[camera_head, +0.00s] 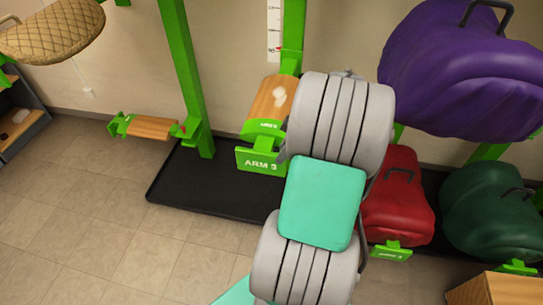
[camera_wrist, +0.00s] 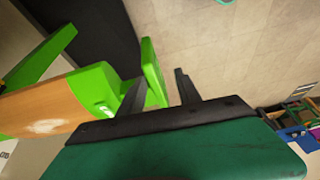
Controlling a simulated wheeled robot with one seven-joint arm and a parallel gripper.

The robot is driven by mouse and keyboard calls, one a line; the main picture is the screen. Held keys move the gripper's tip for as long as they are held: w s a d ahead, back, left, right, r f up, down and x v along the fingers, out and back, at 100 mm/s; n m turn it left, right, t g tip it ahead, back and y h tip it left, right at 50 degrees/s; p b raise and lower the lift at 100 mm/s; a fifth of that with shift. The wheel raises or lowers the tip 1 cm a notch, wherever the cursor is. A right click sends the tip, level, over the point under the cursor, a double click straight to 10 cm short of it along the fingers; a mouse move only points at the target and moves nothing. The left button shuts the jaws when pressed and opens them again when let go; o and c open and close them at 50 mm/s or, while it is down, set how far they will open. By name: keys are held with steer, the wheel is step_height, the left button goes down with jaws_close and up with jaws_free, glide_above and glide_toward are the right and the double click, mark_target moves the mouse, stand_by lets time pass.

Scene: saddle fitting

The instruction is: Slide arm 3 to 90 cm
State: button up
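Arm 3 (camera_head: 268,108) has a wood-topped bar and a green front plate labelled "ARM 3" (camera_head: 260,160). It is mounted on a green upright post (camera_head: 293,40). A white scale (camera_head: 273,22) beside the post has a red mark near its lower end; its figures are too small to read surely. My arm hides my gripper in the head view. In the wrist view my gripper (camera_wrist: 161,88) has its two dark fingers apart. The green end plate (camera_wrist: 153,72) of the wooden bar lies between or just beyond them; contact cannot be told.
A purple saddle (camera_head: 465,75) is at upper right, with red (camera_head: 397,200) and dark green (camera_head: 485,210) ones below. A lower wood-topped arm (camera_head: 150,127) and a tan saddle (camera_head: 50,32) are left. A black base (camera_head: 210,185) lies below; tiled floor is clear at left.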

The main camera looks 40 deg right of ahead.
mark_target(279, 168)
steer(key=f+b, duration=0.1)
steer(key=f, duration=0.2)
steer(key=w+f, duration=0.1)
steer(key=f, duration=0.3)
steer(key=w+f+b, duration=0.1)
steer(key=f, duration=0.3)
steer(key=shift+w+d+b, duration=0.1)
steer(key=shift+d+b, duration=0.05)
steer(key=shift+b, duration=0.2)
steer(key=shift+c, duration=0.4)
jaws_close()
stand_by(0.6)
